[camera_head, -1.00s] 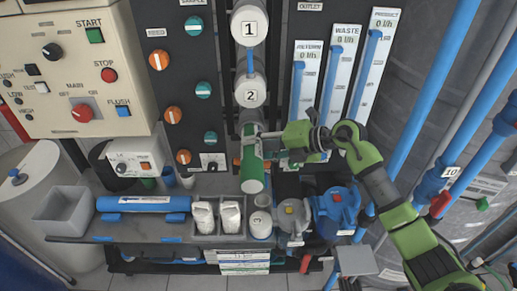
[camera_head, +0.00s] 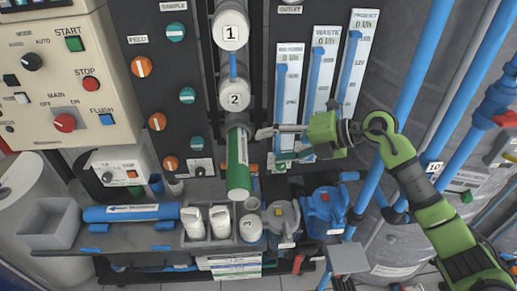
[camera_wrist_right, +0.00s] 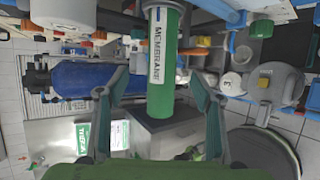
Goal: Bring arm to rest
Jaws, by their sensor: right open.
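My right gripper (camera_head: 267,146) is open and empty, just to the right of the green membrane cylinder (camera_head: 238,172). A small gap shows between its fingertips and the cylinder. The cylinder hangs at the lower end of the column under the white housing marked 2 (camera_head: 234,95). In the right wrist view, my spread fingers (camera_wrist_right: 158,78) frame the green cylinder (camera_wrist_right: 161,95), which has a white "MEMBRANE" label and lies ahead of them. My right arm comes in from the lower right. My left gripper is not in view.
Flow meters (camera_head: 322,70) stand above and behind the gripper. Blue pipes (camera_head: 405,110) rise close by my right arm. Below are a blue pump-like housing (camera_head: 325,208), a grey one (camera_head: 282,215), white bottles (camera_head: 220,221) and a grey bin (camera_head: 48,222). A control box (camera_head: 70,70) is upper left.

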